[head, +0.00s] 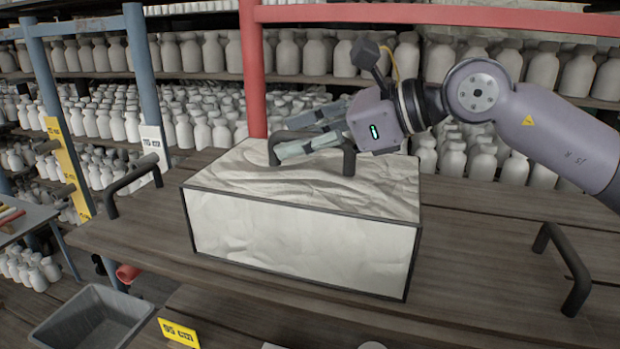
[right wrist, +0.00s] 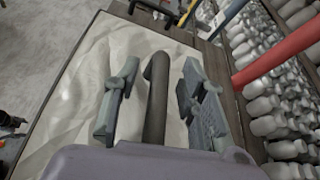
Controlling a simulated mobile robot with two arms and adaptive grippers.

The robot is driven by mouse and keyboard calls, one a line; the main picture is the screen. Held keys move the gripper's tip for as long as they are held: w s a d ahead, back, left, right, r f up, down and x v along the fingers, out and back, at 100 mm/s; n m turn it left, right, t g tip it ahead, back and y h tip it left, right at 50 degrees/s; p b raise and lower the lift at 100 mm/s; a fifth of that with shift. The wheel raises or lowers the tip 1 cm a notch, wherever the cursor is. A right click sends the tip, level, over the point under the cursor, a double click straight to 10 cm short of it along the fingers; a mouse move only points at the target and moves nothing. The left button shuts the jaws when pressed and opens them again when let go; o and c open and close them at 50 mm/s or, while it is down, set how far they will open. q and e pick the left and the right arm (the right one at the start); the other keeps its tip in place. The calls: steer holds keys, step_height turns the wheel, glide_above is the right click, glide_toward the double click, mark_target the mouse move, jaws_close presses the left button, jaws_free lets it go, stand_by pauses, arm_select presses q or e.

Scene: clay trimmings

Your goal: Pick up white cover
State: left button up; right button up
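The white cover (head: 300,245) is a box with pale, wrinkled faces and dark edges, standing on a wooden shelf board. A dark arched handle (head: 349,160) is on its top. My right gripper (head: 287,137) is at the top of the cover, coming from the right. In the right wrist view the handle (right wrist: 157,100) runs between the two spread fingers (right wrist: 158,95), with gaps on both sides. The cover's pale top (right wrist: 75,80) lies beneath. The right gripper is open and holds nothing. My left gripper is not in view.
The wooden board (head: 480,250) has dark handles at its left (head: 130,185) and right (head: 565,265). A red post (head: 252,80) stands close behind the cover. Shelves of white bottles (head: 290,55) fill the back. A grey bin (head: 95,318) is at lower left.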

steer(key=shift+w+a, duration=0.1)
steer(key=shift+a, duration=0.05)
steer(key=shift+c, duration=0.6)
jaws_close()
